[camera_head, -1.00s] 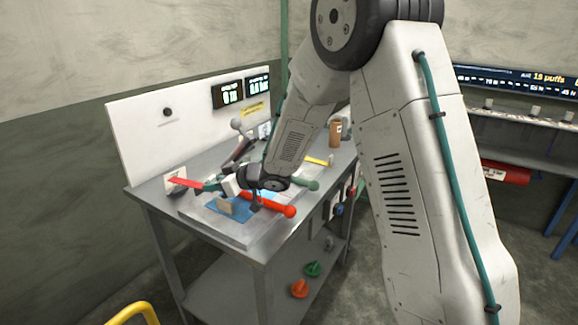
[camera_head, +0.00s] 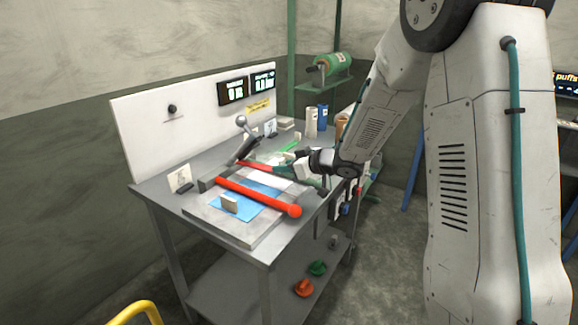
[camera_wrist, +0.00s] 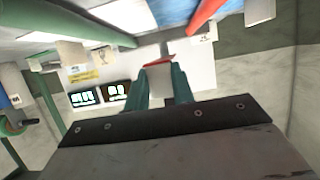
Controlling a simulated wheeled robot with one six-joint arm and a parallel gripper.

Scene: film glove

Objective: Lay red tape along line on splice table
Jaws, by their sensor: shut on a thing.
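My gripper (camera_head: 282,169) is over the far part of the splice table (camera_head: 212,227) in the head view, pointing left. The red tape (camera_head: 252,167) reaches out to the left from its jaws. In the wrist view, the teal fingers of my gripper (camera_wrist: 161,82) are closed around a pale block, with the red tape (camera_wrist: 158,61) at its far edge. I cannot tell whether the tape touches the surface. A blue sheet (camera_head: 262,188) lies on the table's plate. I cannot make out the line.
A red bar with a ball end (camera_head: 258,196) crosses above the blue sheet, nearer than my gripper. A white back panel (camera_head: 160,140) with two displays stands behind the table. A small white card (camera_head: 179,178) stands at the left. Cups stand at the far right end.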

